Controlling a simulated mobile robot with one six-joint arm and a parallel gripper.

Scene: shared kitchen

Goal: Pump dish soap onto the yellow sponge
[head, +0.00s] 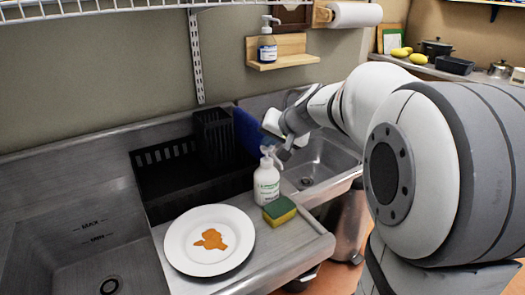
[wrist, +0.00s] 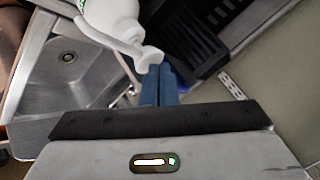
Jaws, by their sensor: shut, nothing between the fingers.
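The white soap bottle (head: 267,185), with a green label and a white pump head (head: 268,152), stands upright on the steel counter. The sponge (head: 280,210), yellow with a green layer, lies right beside its base, on the near right. My gripper (head: 277,150) is shut and empty at the pump's height. In the wrist view its blue fingers (wrist: 159,86) are together, tips close to the pump head (wrist: 150,58); I cannot tell whether they touch it. The bottle (wrist: 108,14) shows partly there; the sponge does not. I see no soap on the sponge's visible faces.
A white plate (head: 187,257) with an orange-brown smear lies left of the sponge. A black dish rack (head: 165,185) stands behind it. Sink basins lie left (head: 70,245) and right (head: 322,160). Another pump bottle (head: 267,45) sits on a wooden wall shelf (head: 285,62).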

